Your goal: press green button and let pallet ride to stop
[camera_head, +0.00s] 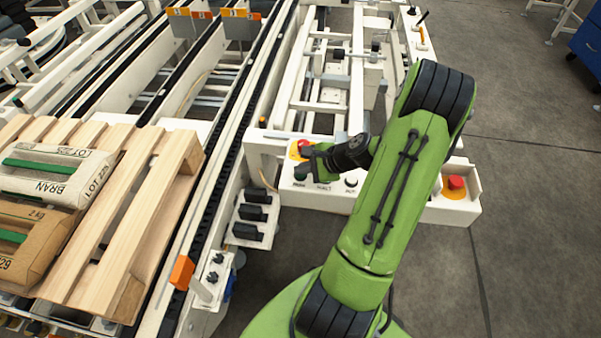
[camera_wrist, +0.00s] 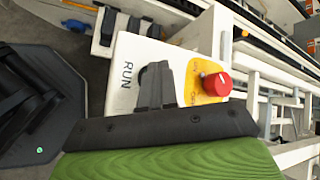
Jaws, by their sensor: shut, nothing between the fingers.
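My gripper (camera_head: 306,164) is shut and empty, its fingertips over the left end of the white control panel (camera_head: 325,198). In the wrist view the dark fingers (camera_wrist: 155,86) are together beside the RUN label. The green button (camera_head: 300,177) shows only as a small dark green patch by the fingertips. In the wrist view the fingers hide it, and I cannot tell whether they touch it. The wooden pallet (camera_head: 150,195) lies on the conveyor at the left, carrying a BRAN bag (camera_head: 48,174) and a brown bag (camera_head: 32,240).
A red button on a yellow plate (camera_wrist: 217,84) sits close beside the fingers. Another red button (camera_head: 455,182) is at the panel's right end. An orange block (camera_head: 181,272) stands at the conveyor's near edge. Orange-marked plates (camera_head: 240,22) stand farther along the conveyor. Grey floor lies open at right.

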